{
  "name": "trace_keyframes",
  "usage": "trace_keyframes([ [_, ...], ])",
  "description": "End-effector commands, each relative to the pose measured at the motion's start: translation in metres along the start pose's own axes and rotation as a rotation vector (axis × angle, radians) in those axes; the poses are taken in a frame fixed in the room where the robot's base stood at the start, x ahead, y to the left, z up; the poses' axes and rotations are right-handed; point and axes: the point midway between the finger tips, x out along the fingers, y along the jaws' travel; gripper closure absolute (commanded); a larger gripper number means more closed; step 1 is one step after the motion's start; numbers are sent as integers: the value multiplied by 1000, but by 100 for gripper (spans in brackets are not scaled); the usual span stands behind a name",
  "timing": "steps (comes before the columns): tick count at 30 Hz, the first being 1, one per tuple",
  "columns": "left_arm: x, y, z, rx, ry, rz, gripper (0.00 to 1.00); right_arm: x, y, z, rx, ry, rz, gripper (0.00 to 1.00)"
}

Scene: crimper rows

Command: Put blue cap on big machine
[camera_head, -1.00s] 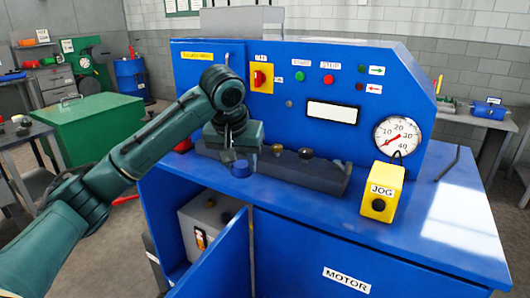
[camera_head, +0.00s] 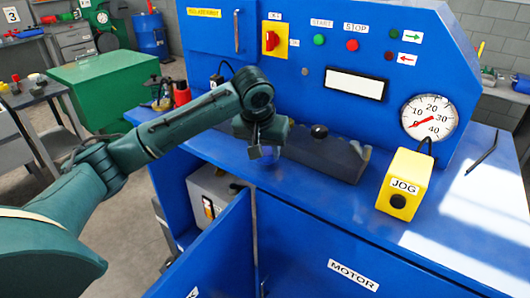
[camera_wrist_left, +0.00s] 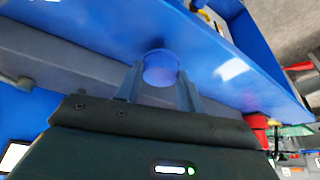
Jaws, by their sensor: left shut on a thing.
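The big machine (camera_head: 455,65) is a blue cabinet with an upright control panel and a shelf-like top. My left gripper (camera_head: 256,151) hangs over that top, beside the left end of a dark grey block. In the left wrist view, my left gripper (camera_wrist_left: 160,80) is shut on the round blue cap (camera_wrist_left: 161,67), which sits between its two fingertips above the blue surface. In the head view I cannot make out the cap; the gripper hides it. My right gripper is not in view.
The dark grey block (camera_head: 335,158) bears a black knob (camera_head: 319,131). A yellow JOG box (camera_head: 403,183) stands right of it, below a gauge (camera_head: 429,117). A cabinet door (camera_head: 215,250) hangs open in front. A red bottle (camera_head: 182,93) stands left of the panel.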

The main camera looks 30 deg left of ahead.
Motion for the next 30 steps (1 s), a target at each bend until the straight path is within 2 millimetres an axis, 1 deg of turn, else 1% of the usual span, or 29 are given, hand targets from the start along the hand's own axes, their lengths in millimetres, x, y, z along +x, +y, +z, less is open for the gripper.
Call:
trace_keyframes([
  [1,7,-1,3,-1,-3,-2,83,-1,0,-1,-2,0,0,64],
  [4,16,-1,7,-1,-1,-3,83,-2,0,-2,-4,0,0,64],
  [15,20,0,8,-1,0,-1,83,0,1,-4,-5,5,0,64],
  [16,20,0,8,-1,0,-1,61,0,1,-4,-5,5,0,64],
  [18,20,0,8,-1,1,-1,55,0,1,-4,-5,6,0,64],
  [23,20,0,8,-1,1,-1,42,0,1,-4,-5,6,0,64],
  [24,20,0,8,-1,1,-1,40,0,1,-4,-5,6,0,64],
  [30,20,0,8,-1,1,-1,40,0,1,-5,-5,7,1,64],
])
